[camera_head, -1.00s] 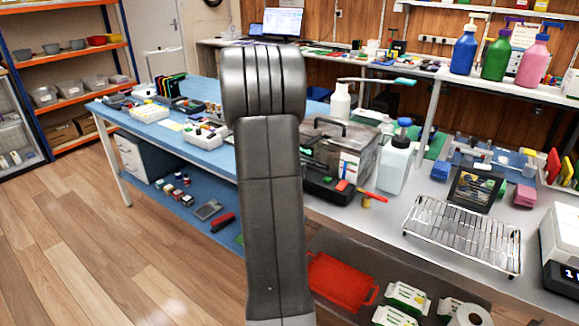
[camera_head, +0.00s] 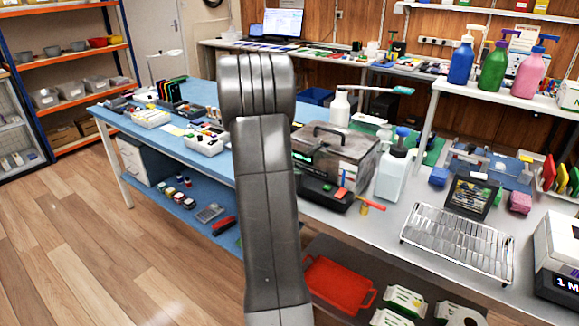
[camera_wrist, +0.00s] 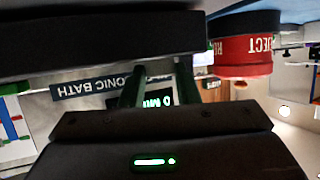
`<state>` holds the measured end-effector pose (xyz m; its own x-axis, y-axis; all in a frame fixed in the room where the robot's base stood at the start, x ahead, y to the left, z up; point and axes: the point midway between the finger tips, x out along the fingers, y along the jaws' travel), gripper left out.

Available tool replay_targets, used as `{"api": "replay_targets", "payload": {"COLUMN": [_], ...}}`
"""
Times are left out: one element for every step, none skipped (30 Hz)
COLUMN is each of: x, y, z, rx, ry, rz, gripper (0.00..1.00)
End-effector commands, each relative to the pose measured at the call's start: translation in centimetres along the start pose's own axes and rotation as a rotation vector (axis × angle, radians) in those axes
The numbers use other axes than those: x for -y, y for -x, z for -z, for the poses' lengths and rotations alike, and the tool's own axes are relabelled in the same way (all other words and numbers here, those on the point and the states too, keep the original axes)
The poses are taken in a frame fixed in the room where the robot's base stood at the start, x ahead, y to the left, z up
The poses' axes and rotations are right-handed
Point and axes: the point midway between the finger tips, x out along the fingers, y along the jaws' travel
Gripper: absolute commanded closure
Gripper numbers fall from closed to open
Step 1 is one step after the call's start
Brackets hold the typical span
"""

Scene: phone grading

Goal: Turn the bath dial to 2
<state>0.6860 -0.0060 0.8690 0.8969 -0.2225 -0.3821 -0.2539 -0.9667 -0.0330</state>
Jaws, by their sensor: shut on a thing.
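The ultrasonic bath (camera_head: 347,158) is a grey box with a lid and a black handle, on the bench right of my arm in the head view. My arm covers its left side. In the wrist view, which is upside down, part of its "ONIC BATH" label (camera_wrist: 98,84) and a green-lit display (camera_wrist: 157,99) show between and beside my fingers. My gripper (camera_wrist: 157,72) has its two dark fingers against the front of the bath, shut on the bath dial. The dial itself and its numbers are hidden, so its setting cannot be read.
A red reject bin (camera_wrist: 242,52) is close by in the wrist view. The wooden floor at left is clear.

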Motion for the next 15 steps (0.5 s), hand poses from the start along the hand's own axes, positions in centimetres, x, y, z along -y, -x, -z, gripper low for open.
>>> {"api": "replay_targets", "payload": {"x": [0.18,0.2,0.27,0.32,0.37,0.41,0.43,0.46,0.52,0.55,0.61,0.67,0.7,0.72,0.77], "y": [0.33,0.32,0.34,0.34,0.35,0.34,0.33,0.31,0.29,0.29,0.28,0.25,0.23,0.23,0.18], "z": [0.65,0.66,0.72,0.68,0.72,0.65,0.7,0.67,0.68,0.63,0.61,0.65,0.58,0.61,0.58], "rx": [0.005,0.004,0.003,0.003,0.002,0.002,0.0,0.0,-0.001,-0.002,-0.002,-0.004,-0.004,-0.005,-0.006], "ry": [-0.007,-0.012,-0.02,-0.025,-0.031,-0.04,-0.046,-0.053,-0.061,-0.068,-0.074,-0.083,-0.09,-0.096,-0.105], "rz": [-0.02,-0.034,-0.053,-0.067,-0.082,-0.102,-0.117,-0.132,-0.152,-0.168,-0.183,-0.204,-0.22,-0.236,-0.258], "gripper": [0.94,0.94,0.94,0.94,0.94,0.94,0.94,0.94,0.94,0.94,0.94,0.94,0.94,0.94,0.94]}}
